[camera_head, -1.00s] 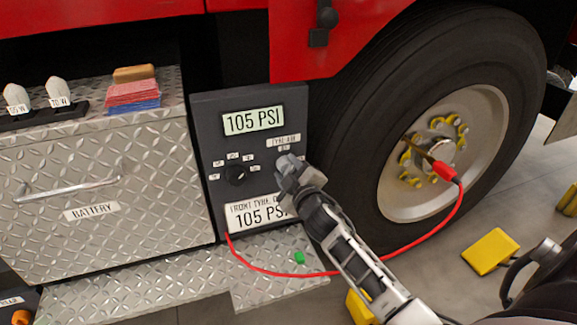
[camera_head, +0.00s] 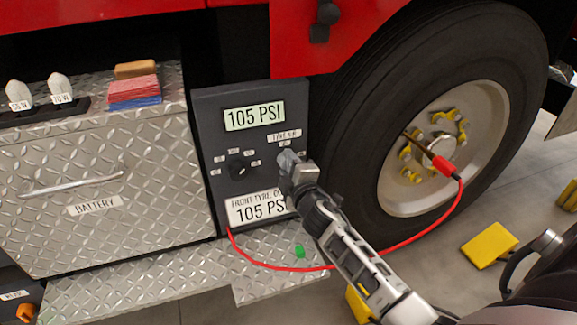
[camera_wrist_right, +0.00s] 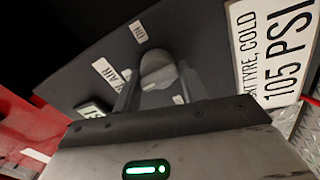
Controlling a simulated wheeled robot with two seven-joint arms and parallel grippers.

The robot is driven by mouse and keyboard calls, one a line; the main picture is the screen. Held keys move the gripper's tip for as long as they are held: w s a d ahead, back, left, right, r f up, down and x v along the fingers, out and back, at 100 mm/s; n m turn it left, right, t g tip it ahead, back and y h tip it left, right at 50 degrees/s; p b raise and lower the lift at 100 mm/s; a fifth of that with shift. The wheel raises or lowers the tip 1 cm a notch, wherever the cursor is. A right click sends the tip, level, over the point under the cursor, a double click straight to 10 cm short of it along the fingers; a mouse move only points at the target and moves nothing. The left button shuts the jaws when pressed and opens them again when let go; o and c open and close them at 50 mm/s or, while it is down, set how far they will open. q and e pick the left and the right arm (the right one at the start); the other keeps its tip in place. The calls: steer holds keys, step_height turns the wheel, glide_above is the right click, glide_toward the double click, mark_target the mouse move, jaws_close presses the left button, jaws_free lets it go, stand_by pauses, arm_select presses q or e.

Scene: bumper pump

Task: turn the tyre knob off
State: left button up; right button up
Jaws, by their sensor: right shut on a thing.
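The dark control panel (camera_head: 207,150) stands beside the wheel, with a lit display (camera_head: 254,116) reading 105 PSI. The tyre knob, a round grey knob (camera_wrist_right: 157,68), shows in the right wrist view below an ON label (camera_wrist_right: 138,31) and beside a label ending in AIR (camera_wrist_right: 108,72). My right gripper (camera_head: 287,160) is at the panel's right side, under the TYRE AIR label (camera_head: 284,135), and hides the knob in the head view. Its two fingers (camera_wrist_right: 158,90) are on either side of the knob, shut on it. My left gripper is not in view.
Another black knob (camera_head: 238,168) sits left on the panel, above a 105 PSI plate (camera_head: 257,209). A red hose (camera_head: 290,269) runs from the panel to the wheel (camera_head: 455,150). A battery drawer (camera_head: 95,190) is at left; a yellow block (camera_head: 489,245) lies at right.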

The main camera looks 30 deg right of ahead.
steer(key=shift+d+r, duration=0.2)
steer(key=shift+r, duration=0.1)
steer(key=o, duration=0.9)
steer(key=shift+c, duration=0.2)
steer(key=shift+f, duration=0.1)
steer(key=shift+a, duration=0.1)
steer(key=shift+s, duration=0.1)
steer(key=v, duration=1.5)
steer(key=shift+s+p, duration=0.4)
